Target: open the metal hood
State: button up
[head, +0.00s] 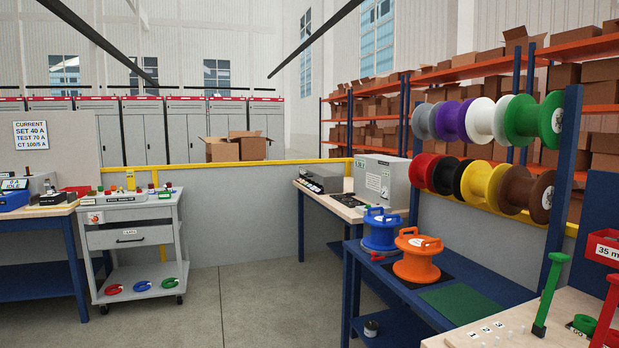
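A grey metal box-like cover (383,180), which looks like the metal hood, stands on the wooden-topped table (336,198) right of the middle in the head view. It appears closed, with a white label on its front left side. I cannot make out a handle or hinge at this distance. A dark low device (320,180) lies beside it on the left. My gripper is not in view.
A blue bench (470,288) with blue (380,232) and orange (417,258) spools stands in front of the table. A grey cart (130,236) and another bench (40,223) stand left. Coloured reels (481,120) hang right. The middle floor (255,290) is clear.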

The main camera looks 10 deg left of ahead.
aim_at(331, 182)
jog(key=i+j+u, duration=0.25)
jog(key=i, duration=0.15)
jog(key=i+u, duration=0.25)
jog(key=i, duration=0.15)
jog(key=i+j+u, duration=0.1)
jog(key=i+u, duration=0.2)
jog(key=i, duration=3.55)
